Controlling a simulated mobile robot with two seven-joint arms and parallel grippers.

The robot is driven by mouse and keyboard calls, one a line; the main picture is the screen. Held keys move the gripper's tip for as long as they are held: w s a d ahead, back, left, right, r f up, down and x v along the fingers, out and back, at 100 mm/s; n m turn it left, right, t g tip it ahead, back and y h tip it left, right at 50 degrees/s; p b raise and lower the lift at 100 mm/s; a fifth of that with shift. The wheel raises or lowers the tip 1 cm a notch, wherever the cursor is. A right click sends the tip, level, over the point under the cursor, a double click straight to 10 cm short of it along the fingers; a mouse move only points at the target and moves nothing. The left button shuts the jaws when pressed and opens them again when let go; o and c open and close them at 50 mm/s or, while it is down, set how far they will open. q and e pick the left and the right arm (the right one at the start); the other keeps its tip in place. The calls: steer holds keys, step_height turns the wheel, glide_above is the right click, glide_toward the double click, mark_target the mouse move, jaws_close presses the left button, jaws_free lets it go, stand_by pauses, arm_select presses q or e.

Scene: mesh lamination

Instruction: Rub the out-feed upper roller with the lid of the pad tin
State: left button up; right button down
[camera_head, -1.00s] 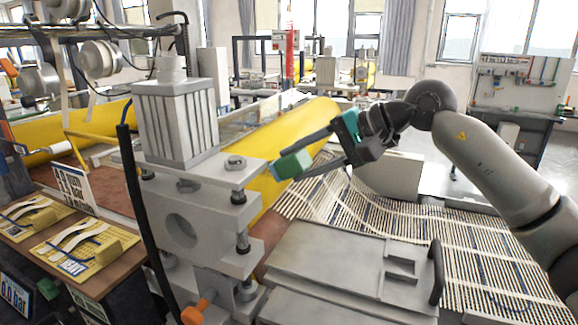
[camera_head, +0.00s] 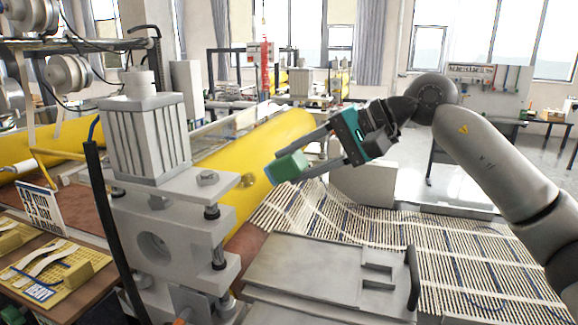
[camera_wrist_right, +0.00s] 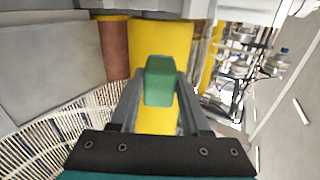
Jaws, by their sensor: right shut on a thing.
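My right gripper (camera_head: 294,163) is shut on a green block-like thing (camera_head: 287,167), held in the air at the fingertips. It also shows between the fingers in the right wrist view (camera_wrist_right: 159,82). I cannot tell whether it is the tin's lid or the pad. A large yellow roller (camera_head: 225,165) lies behind the grey press frame, and the green thing appears in front of its right part. In the right wrist view the yellow surface (camera_wrist_right: 165,40) lies beyond the green thing; contact cannot be told. A brown-red surface (camera_wrist_right: 115,48) is beside it. My left gripper is not in view.
The grey press frame (camera_head: 165,240) with a finned block on top stands left of my gripper. A grey plate (camera_head: 315,270) with a dark handle lies below. A slatted mesh (camera_head: 460,265) spreads to the right. A board with yellow pads (camera_head: 60,265) is at left.

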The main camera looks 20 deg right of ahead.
stand_by(0.5)
steer(key=b+x, duration=0.1)
steer(key=x, duration=0.6)
steer(key=shift+x, duration=0.95)
stand_by(0.9)
